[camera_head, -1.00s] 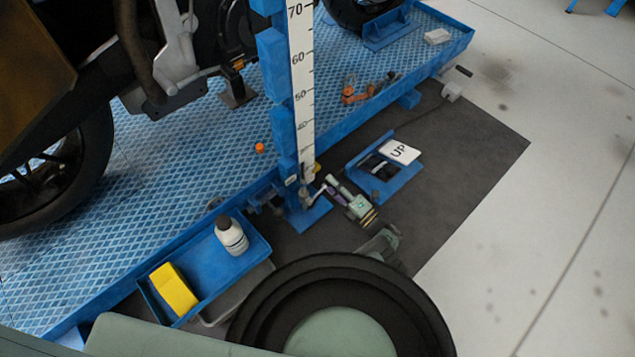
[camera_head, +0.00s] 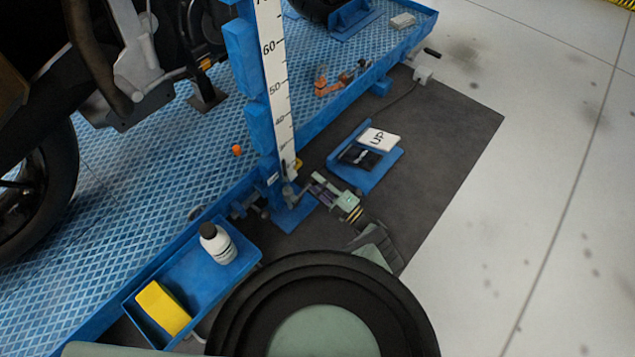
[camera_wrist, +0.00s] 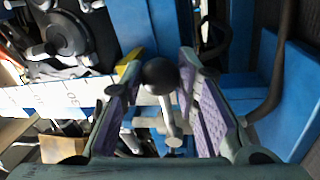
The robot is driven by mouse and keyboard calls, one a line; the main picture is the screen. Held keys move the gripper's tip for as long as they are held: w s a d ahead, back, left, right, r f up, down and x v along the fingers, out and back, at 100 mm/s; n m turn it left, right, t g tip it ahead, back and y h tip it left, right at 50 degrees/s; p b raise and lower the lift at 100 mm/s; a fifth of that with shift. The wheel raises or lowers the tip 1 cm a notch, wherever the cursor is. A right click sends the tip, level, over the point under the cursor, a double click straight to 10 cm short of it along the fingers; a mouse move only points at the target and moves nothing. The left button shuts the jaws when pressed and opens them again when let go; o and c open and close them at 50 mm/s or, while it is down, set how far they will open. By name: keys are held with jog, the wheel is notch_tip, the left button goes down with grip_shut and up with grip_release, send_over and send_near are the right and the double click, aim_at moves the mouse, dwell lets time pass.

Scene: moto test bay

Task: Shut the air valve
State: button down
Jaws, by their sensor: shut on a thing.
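The air valve shows in the wrist view as a metal lever with a black ball knob (camera_wrist: 160,76). It sits low by the foot of the blue ruler post (camera_head: 250,85). My gripper (camera_head: 313,187) reaches it from the right in the head view. In the wrist view my gripper (camera_wrist: 158,88) has its purple-padded fingers on either side of the lever, shut on it. The valve body is mostly hidden behind the knob and fingers, and it is too small to make out in the head view.
A blue pedal with a white UP card (camera_head: 378,139) stands right of my gripper. A blue tray (camera_head: 205,288) holds a white bottle (camera_head: 217,244) and a yellow block (camera_head: 163,308). A motorcycle stands on the blue platform (camera_head: 130,185). Floor at right is clear.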

jog(key=shift+f, duration=0.1)
jog(key=c, duration=1.2)
grip_release()
